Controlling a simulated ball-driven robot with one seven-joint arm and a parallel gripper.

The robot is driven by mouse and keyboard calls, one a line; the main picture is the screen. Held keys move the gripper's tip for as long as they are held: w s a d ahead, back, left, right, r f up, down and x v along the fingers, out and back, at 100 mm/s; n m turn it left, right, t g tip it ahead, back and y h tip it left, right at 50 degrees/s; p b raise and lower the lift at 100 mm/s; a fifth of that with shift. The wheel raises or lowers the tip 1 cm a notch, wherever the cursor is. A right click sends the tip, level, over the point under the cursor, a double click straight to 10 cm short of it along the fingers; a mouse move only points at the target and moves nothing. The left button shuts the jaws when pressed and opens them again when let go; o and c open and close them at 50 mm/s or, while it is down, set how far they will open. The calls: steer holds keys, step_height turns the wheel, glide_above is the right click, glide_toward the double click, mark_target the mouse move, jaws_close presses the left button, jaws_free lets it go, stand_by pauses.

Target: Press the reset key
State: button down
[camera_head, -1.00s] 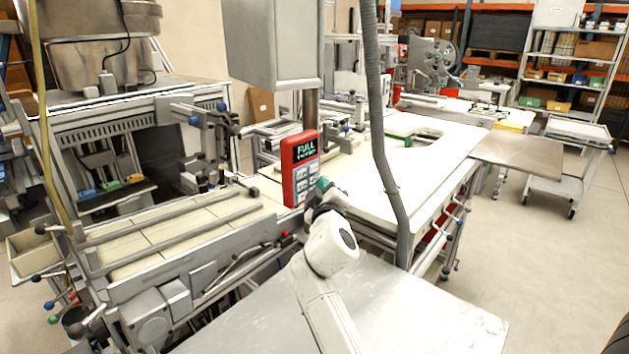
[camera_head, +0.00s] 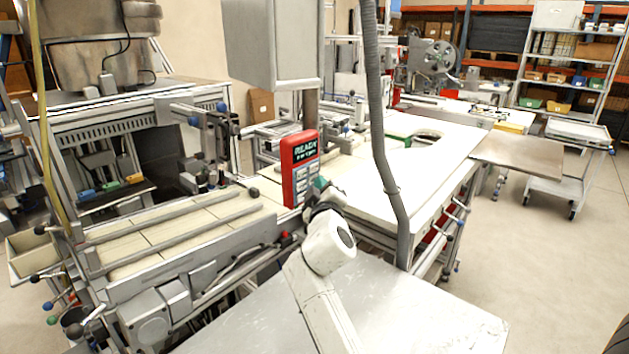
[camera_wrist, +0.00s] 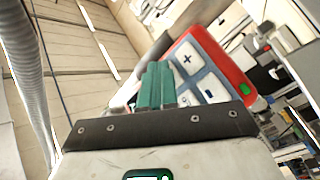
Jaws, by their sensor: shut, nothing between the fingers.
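The red control box (camera_head: 286,172) stands upright at the near edge of the white worktop, with a dark display (camera_head: 304,150) above rows of pale keys. The display carries light text that looks like "READY". In the wrist view the red box (camera_wrist: 222,50) shows light keys, among them a plus key (camera_wrist: 186,59) and a minus key (camera_wrist: 208,93). I cannot read which key is the reset key. My gripper (camera_head: 320,184) is at the box's lower right. Its green fingers (camera_wrist: 156,82) are shut and empty, in front of the lower keys; contact cannot be told.
A grey hose (camera_head: 388,150) hangs just right of my gripper. A conveyor (camera_head: 160,235) lies left of the box, and a grey cabinet (camera_head: 268,45) is above it. The white worktop (camera_head: 420,165) is mostly clear to the right.

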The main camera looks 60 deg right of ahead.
steer(key=shift+s+a, duration=0.2)
steer(key=shift+s, duration=0.5)
steer(key=s+p, duration=0.1)
steer(key=s, duration=0.1)
steer(key=s+a+p, duration=0.1)
steer(key=s, duration=0.2)
steer(key=shift+a, duration=0.1)
stand_by(0.9)
